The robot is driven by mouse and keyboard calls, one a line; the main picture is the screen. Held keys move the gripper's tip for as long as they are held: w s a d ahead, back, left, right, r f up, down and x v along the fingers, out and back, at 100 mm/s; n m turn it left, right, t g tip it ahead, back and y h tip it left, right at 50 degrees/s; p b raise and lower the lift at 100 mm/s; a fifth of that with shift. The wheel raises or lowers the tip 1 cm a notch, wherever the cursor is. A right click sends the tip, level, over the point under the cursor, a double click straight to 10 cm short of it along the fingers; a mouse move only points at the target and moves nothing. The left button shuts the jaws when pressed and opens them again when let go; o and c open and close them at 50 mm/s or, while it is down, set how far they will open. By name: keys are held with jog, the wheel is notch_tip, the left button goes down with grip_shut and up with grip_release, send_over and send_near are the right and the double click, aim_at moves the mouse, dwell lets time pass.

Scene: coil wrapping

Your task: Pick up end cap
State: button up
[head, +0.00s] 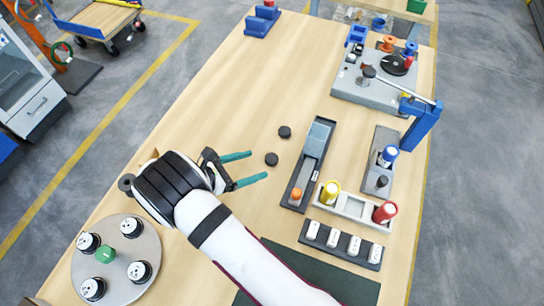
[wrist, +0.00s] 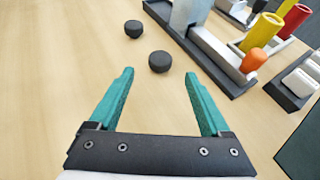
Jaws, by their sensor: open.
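Two small black round caps lie flat on the wooden table; they look like the end caps. The nearer cap (head: 271,159) is just beyond my fingertips, and it shows in the wrist view (wrist: 160,62) ahead of the gap between the fingers. The farther cap (head: 285,132) lies beyond it, and in the wrist view (wrist: 134,29) it is up and to the left. My gripper (head: 259,167), with green fingers, is open and empty, and it shows in the wrist view (wrist: 158,82). Neither cap is touched.
A grey fixture (head: 308,165) with an orange knob (head: 296,194) stands right of the caps. A round plate (head: 85,268) with several black-and-white parts is at lower left. The table left of the caps is clear.

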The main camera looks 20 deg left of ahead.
aim_at(270, 159)
jog(key=x, duration=0.5)
jog(key=shift+w+d+r, duration=0.1)
jog(key=shift+w+d, duration=0.15)
jog(key=shift+w, duration=0.15)
grip_shut()
